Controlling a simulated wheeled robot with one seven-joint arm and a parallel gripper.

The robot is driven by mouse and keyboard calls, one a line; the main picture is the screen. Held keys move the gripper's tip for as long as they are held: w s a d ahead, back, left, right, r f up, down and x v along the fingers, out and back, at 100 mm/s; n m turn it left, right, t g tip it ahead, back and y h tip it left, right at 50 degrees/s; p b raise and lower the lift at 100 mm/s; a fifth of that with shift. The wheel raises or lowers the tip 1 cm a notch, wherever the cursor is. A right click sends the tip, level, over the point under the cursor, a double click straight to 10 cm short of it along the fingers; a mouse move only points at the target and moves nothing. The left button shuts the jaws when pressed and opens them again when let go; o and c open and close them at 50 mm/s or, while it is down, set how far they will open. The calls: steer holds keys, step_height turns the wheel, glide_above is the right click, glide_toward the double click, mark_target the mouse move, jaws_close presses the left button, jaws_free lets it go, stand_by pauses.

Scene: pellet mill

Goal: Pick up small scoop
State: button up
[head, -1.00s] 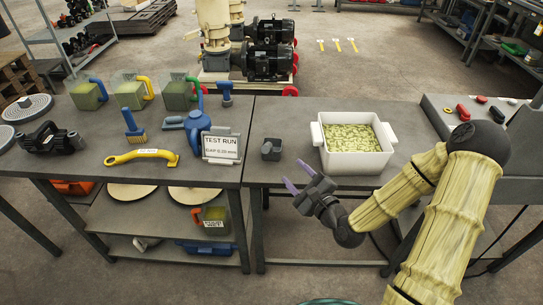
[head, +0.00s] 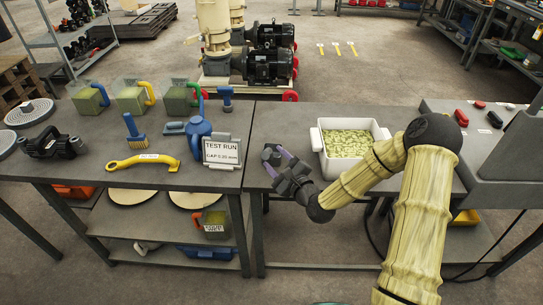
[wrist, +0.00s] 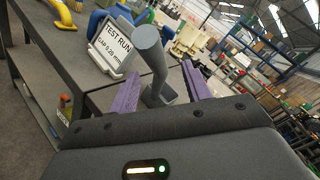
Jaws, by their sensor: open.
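The small scoop (head: 270,154) is grey and stands on the table just right of the test-run sign. In the wrist view its thick handle (wrist: 150,48) rises toward the camera, with the darker body below. My gripper (head: 276,162) is open at the scoop. Its purple fingers (wrist: 161,75) show on either side of the scoop in the wrist view, and a gap is visible beside the handle. The fingers partly hide the scoop in the head view. I cannot tell whether a finger touches it.
A white tub (head: 322,155) of green pellets stands close to the right of my gripper. The TEST RUN sign (head: 222,150) and a blue jug (head: 198,135) stand to the left. A yellow-handled tool (head: 142,162) lies further left. The table's front edge is close below my gripper.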

steer(key=shift+f+p+x, duration=0.1)
steer(key=shift+p+x, duration=0.3)
steer(key=shift+x, duration=0.95)
steer(key=shift+f+p+x, duration=0.15)
steer(key=shift+p+x, duration=0.2)
steer(key=shift+x, duration=1)
steer(key=shift+c, duration=1.3)
steer(key=shift+d, duration=0.2)
steer(key=c, duration=0.8)
jaws_close()
